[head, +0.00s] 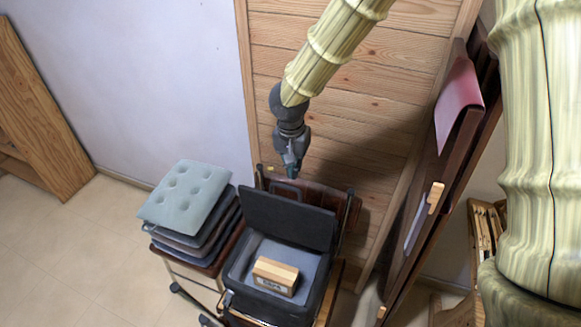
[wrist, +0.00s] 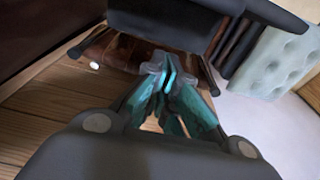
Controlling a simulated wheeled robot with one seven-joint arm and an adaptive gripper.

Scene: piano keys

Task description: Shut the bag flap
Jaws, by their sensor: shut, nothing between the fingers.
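The dark bag (head: 234,278) stands open on a chair, with its grey inside showing. Its flap (head: 290,217) stands up at the back edge, roughly upright. A wooden block with a label (head: 275,276) lies inside the bag. My gripper (head: 291,174) points down just above and behind the flap's top edge, shut and empty. I cannot tell whether it touches the flap. In the wrist view the shut teal fingers (wrist: 167,75) are in the middle. A dark panel that looks like the flap (wrist: 190,22) crosses the top, beyond the fingertips.
A stack of cushions (head: 185,195) stands left of the bag, also in the wrist view (wrist: 275,62). A wooden panel wall (head: 330,110) is close behind my gripper. A dark upright piece with a pink folder (head: 458,105) stands at right. Tiled floor (head: 85,245) is clear at left.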

